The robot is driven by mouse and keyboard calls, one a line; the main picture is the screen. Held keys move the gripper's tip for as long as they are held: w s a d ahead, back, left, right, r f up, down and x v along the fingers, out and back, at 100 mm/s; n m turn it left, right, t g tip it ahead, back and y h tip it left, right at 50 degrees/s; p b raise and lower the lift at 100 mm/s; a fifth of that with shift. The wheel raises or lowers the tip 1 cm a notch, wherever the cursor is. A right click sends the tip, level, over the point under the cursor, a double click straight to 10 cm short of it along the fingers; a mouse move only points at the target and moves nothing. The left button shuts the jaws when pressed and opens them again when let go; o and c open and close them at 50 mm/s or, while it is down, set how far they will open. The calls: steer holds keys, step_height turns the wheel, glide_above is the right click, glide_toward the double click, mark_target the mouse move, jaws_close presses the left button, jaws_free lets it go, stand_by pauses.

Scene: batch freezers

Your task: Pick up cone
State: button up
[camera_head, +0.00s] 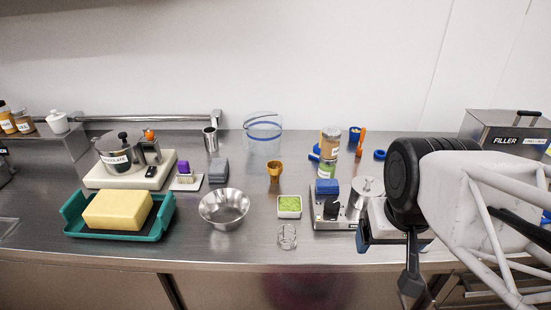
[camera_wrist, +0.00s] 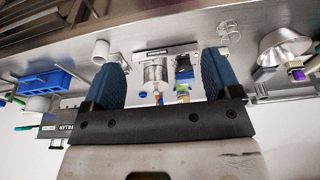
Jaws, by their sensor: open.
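The golden-brown cone (camera_head: 274,169) stands on the steel counter (camera_head: 255,225) near its middle, between the grey block and the tall jar. It looks like a small flared cup, wide end up. I cannot make it out in the wrist view, where the right finger may hide it. My gripper (camera_wrist: 160,62) is open in the wrist view, its two blue fingers apart with nothing held between them. In the head view my arm is at the right, over the front of the counter and well to the right of the cone. The fingers are partly hidden there.
A metal bowl (camera_head: 224,208), a green-filled tub (camera_head: 289,207) and a clear glass (camera_head: 287,236) stand in front of the cone. A clear bucket (camera_head: 263,134) is behind it. A scale (camera_head: 331,217) and a tall jar (camera_head: 329,147) stand to its right.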

steer(key=w+a+m+g+y, duration=0.1)
steer(key=w+a+m+y, duration=0.35)
steer(key=w+a, duration=0.4)
steer(key=m+t+y, duration=0.4)
steer(key=m+y, duration=0.4)
steer(key=m, duration=1)
glide_above(275, 173)
steer(key=d, duration=0.4)
step_height(275, 173, down, 10)
steer(key=shift+w+a+r, duration=0.15)
steer(key=shift+w+r, duration=0.05)
steer(key=shift+w, duration=0.2)
steer(key=shift+h, duration=0.25)
steer(key=shift+f, duration=3.5)
steer(key=shift+a, duration=0.1)
